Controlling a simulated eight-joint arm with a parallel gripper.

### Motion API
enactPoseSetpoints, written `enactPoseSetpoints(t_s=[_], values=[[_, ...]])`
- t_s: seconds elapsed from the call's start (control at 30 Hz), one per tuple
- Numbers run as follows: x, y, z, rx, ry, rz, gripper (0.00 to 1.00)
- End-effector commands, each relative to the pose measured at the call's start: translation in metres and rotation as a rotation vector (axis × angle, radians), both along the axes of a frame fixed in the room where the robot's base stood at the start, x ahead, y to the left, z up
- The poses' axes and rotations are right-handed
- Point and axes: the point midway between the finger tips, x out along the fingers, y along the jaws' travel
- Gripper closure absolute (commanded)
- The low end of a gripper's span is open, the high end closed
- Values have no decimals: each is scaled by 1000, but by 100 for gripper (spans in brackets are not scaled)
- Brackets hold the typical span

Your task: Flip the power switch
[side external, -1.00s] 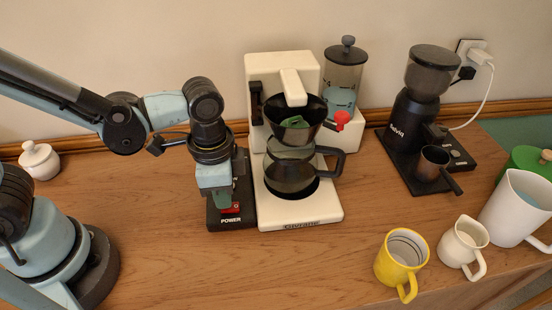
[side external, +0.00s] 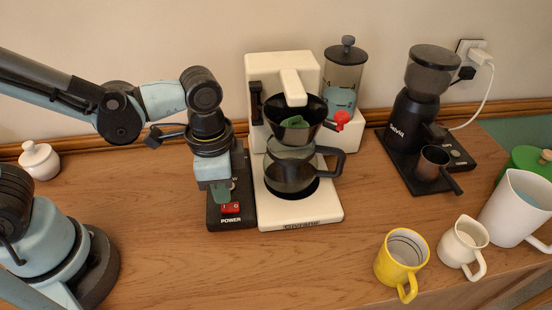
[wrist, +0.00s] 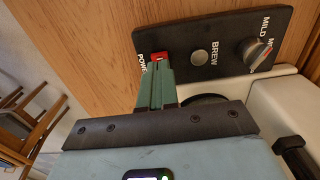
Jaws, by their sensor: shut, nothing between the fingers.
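The red power switch (side external: 231,208) sits at the front end of a black panel (side external: 243,222) marked POWER, on the left of the white coffee maker (side external: 330,215). My gripper (side external: 222,198) points down over the panel, just behind and above the switch, with its green fingers together and empty. In the wrist view the fingertips (wrist: 158,68) are right beside the red switch (wrist: 160,56) and cover part of it. I cannot tell whether they touch it. The panel also carries a BREW button (wrist: 198,57) and a MILD knob (wrist: 257,52).
A glass carafe (side external: 289,177) stands in the coffee maker. To the right are a black grinder (side external: 408,125), a yellow mug (side external: 402,260), a cream jug (side external: 463,245) and a white pitcher (side external: 517,210). A white lidded pot (side external: 39,160) stands at left. The counter front is clear.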

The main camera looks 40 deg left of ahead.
Motion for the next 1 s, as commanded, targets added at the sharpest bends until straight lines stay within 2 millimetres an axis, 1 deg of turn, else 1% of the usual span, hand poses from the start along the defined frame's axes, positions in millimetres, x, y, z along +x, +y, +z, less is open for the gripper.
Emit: enactPoseSetpoints(t_s=[0.6, 0.73, 1.0], values=[[0, 0, 44, 0, 0, 0, 100], [0, 0, 47, 0, 0, 0, 100], [0, 0, 48, -1, -2, 3, 100]])
